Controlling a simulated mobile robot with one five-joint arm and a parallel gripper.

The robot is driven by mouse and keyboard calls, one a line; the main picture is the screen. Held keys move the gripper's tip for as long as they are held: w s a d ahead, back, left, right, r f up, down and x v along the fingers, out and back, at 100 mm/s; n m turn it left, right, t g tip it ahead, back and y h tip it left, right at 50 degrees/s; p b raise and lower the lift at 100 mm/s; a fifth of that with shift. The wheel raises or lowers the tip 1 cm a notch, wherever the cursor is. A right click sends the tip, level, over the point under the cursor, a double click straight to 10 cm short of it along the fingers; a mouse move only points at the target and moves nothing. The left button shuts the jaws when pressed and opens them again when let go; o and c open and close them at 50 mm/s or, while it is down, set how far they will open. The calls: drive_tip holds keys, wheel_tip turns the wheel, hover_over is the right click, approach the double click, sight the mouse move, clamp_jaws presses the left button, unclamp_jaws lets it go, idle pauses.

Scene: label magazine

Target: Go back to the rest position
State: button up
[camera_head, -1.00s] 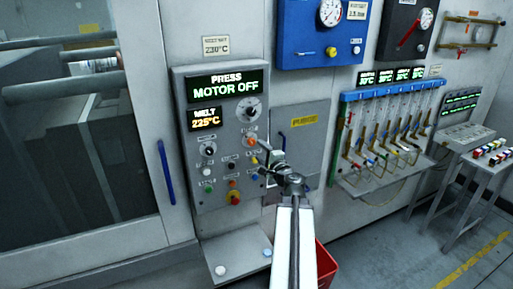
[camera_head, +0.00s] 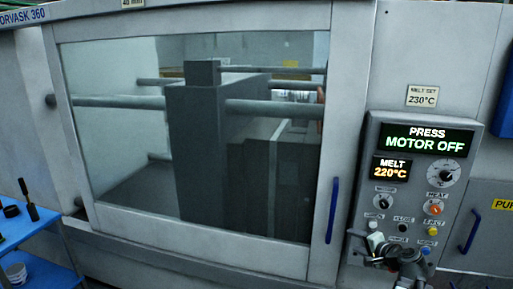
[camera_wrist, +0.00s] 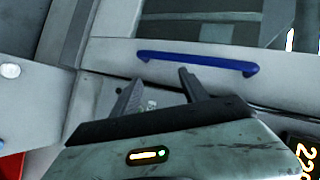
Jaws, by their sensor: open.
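My gripper (camera_head: 360,240) is at the lower right of the head view, in front of the lower part of the press control panel (camera_head: 366,165). In the wrist view my gripper (camera_wrist: 160,84) has its two dark fingers spread apart, with nothing between them. A blue door handle (camera_wrist: 197,60) lies beyond the fingertips there; the same handle (camera_head: 332,210) stands upright left of the panel in the head view. The panel displays read PRESS MOTOR OFF (camera_head: 427,140) and MELT 220°C (camera_head: 391,169). My arm and gripper hide some lower controls.
The large press window (camera_head: 200,140) fills the middle of the head view. A blue shelf unit (camera_head: 35,262) with dark items stands at the lower left. Another blue handle (camera_head: 470,232) is on the cabinet at the right. A plate reads MELT SET 230°C (camera_head: 422,96).

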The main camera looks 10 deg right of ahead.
drive_tip(key=a+f+n+g+y+b, duration=0.15)
drive_tip(key=a+f+n+g, duration=0.5)
drive_tip(key=a, duration=0.75)
drive_tip(key=s+a+f+n+g+h+b, duration=0.1)
drive_tip(key=s+a+f+n+g+h, duration=0.3)
drive_tip(key=s+a+f, duration=0.7)
drive_tip(key=shift+s+a+n+g+b, duration=0.15)
drive_tip(key=shift+a+n+g+b, duration=0.15)
drive_tip(key=shift+a+n+g, duration=0.9)
